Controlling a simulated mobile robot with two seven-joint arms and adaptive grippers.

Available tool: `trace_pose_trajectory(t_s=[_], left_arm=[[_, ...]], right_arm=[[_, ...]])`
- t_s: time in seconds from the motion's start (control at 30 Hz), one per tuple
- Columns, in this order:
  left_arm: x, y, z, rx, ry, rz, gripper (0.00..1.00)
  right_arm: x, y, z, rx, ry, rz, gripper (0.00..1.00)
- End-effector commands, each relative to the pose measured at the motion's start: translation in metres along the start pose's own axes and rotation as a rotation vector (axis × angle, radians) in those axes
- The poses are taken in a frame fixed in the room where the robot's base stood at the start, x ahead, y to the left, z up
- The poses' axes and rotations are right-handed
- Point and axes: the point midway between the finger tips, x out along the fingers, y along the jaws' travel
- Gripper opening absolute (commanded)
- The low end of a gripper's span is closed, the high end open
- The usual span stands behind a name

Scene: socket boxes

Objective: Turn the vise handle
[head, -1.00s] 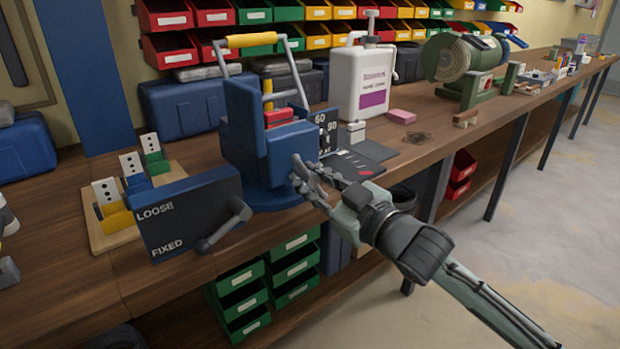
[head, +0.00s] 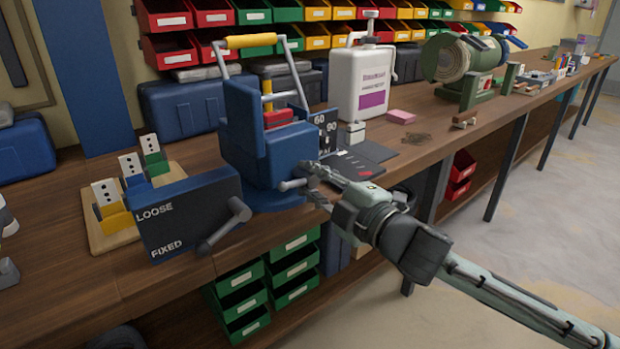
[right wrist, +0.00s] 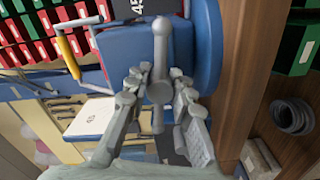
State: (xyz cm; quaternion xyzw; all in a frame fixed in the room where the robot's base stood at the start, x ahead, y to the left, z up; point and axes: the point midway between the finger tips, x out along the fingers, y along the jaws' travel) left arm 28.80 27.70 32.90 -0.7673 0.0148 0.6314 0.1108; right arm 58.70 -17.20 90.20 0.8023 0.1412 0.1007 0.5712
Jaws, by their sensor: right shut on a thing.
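The blue vise (head: 240,140) stands at the front edge of the wooden bench. Its grey bar handle (head: 291,185) is on the side facing my right arm. My right gripper (head: 313,180) is at the handle, its fingers partly hiding it. In the right wrist view the handle (right wrist: 161,45) is an upright bar with a rounded end, running between the fingers. There my right gripper (right wrist: 158,85) is shut around the handle near its hub. My left gripper does not show.
A dark LOOSE/FIXED panel (head: 185,215) with a grey lever (head: 225,225) stands left of the vise. A socket board (head: 110,240) is behind it. A white jug (head: 360,80) and a green grinder (head: 470,70) stand farther back. Green bins (head: 245,300) sit below the bench.

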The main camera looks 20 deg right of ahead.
Motion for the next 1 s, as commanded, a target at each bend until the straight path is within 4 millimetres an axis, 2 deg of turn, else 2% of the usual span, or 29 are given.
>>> trace_pose_trajectory(t_s=[0.33, 0.83, 0.87, 1.0], left_arm=[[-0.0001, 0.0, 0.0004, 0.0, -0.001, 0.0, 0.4], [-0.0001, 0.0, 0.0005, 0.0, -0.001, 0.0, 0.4], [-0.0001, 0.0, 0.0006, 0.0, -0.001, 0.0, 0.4], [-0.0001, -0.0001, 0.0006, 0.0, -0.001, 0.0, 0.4]], right_arm=[[0.0007, 0.0038, -0.0002, -0.125, 0.001, 0.007, 0.0], [0.0007, 0.0041, -0.0001, -0.14, 0.0, 0.008, 0.0], [0.0007, 0.0041, -0.0001, -0.14, 0.0, 0.008, 0.24], [0.0005, 0.0032, -0.0001, -0.139, 0.0, 0.006, 0.42]])
